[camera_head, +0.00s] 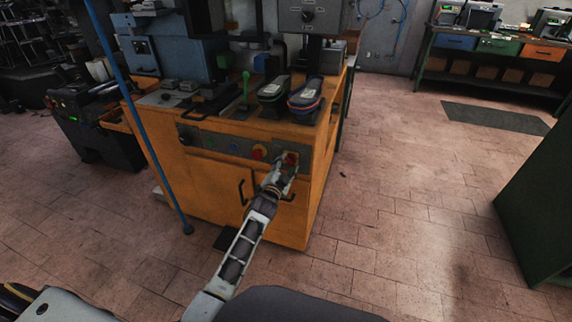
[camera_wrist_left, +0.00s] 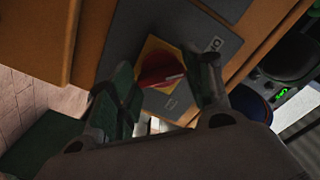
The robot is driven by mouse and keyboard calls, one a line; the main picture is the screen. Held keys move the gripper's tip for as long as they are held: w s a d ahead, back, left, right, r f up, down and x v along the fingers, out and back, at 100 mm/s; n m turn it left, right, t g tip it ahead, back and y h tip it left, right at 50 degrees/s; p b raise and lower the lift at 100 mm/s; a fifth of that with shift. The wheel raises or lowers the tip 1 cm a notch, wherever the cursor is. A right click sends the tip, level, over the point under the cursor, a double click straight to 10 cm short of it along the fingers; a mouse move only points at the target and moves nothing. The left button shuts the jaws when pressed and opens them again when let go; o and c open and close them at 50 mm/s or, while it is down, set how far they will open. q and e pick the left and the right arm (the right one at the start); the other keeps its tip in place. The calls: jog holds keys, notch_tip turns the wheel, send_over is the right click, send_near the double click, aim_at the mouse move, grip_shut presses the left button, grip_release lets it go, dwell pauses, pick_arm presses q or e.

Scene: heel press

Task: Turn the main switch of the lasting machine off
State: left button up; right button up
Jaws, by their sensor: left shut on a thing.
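The lasting machine (camera_head: 215,183) is an orange cabinet with a grey control strip along its upper front. Its main switch (camera_head: 291,157) is a red knob on a yellow plate at the right end of that strip. In the left wrist view the red knob (camera_wrist_left: 160,70) sits between my fingers. My left gripper (camera_head: 283,172) is shut on the main switch, and its fingers partly cover the knob in the head view. The left wrist view shows the gripper (camera_wrist_left: 165,90) close to the panel. My right gripper is not in view.
A red button (camera_head: 259,151) on a yellow base sits just left of the switch. Shoe parts (camera_head: 306,95) and a green lever (camera_head: 245,84) are on the machine top. A blue pole (camera_head: 140,125) stands at the left front.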

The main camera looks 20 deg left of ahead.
pick_arm(q)
jog(key=shift+f, duration=0.1)
dwell(0.3)
jog(key=o, duration=1)
jog(key=shift+s+a, duration=0.2)
jog(key=shift+s, duration=5.8)
